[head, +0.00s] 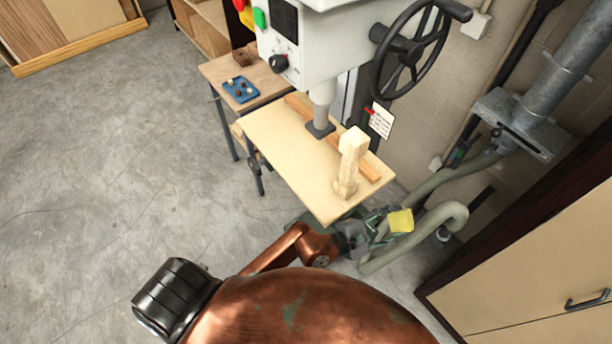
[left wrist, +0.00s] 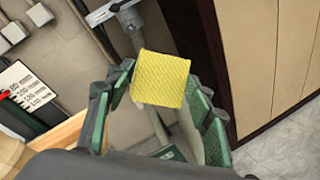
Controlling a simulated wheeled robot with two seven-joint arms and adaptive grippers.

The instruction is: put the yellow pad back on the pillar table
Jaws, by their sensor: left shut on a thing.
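The yellow pad (head: 401,220) is a small square held in my left gripper (head: 383,228), off the near right corner of the pillar table (head: 285,150). In the left wrist view the textured pad (left wrist: 160,78) sits between the green-lined fingers (left wrist: 160,110), and my gripper is shut on it. The table is a pale wooden board under the drill press, and the pad is clear of it in the head view. My right gripper is not in view.
An upright wooden block (head: 350,165) stands on the table's near right part, beside a wooden strip (head: 335,140). The press foot (head: 320,129) is over the board. Grey hoses (head: 420,228) run close to my left gripper. A cabinet (head: 530,270) stands at right; open floor lies left.

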